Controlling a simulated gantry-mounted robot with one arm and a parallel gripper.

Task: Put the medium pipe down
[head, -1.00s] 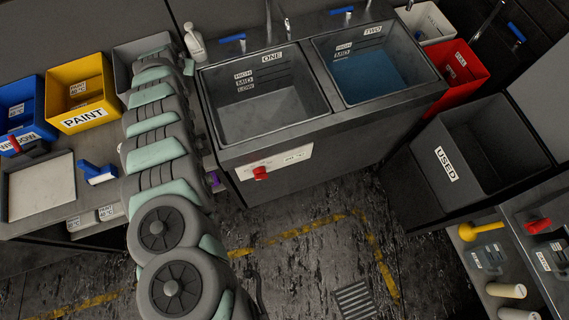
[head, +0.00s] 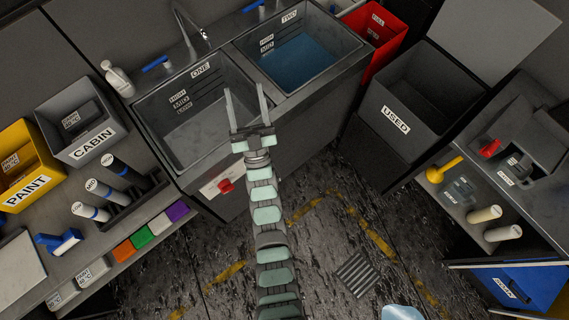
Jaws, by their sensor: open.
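My gripper (head: 244,88) is open, its two long fingers apart with nothing between them. It shows over the right part of the sink marked ONE (head: 143,108), near the divider with the sink marked TWO. No pipe is in my gripper.
The sink marked TWO (head: 327,73) holds blue liquid. A grey CABIN bin (head: 75,150), a yellow PAINT bin (head: 22,188) and coloured blocks are at left. A USED bin (head: 393,121) stands at right. The floor between the counters is mostly open.

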